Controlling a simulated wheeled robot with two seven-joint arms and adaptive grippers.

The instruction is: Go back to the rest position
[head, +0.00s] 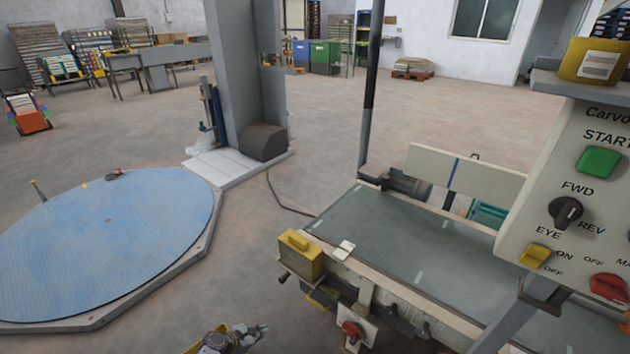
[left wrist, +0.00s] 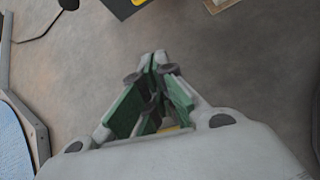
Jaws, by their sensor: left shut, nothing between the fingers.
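My left gripper (head: 250,336) shows at the bottom edge of the head view, low in front of the conveyor's near end and apart from it. In the left wrist view its green-padded fingers (left wrist: 150,92) are closed together with nothing between them, over bare floor. The control panel (head: 575,190) stands at the right, with a green START button (head: 598,160), a black FWD/REV knob (head: 566,212), a yellow EYE switch (head: 535,256) and a red switch (head: 609,287). My right gripper is not in view.
A conveyor (head: 400,250) with a dark belt runs to the lower right, with a yellow box (head: 300,257) at its near corner. A large blue turntable (head: 100,245) lies at left, beside a grey column (head: 240,80). Floor between turntable and conveyor is clear.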

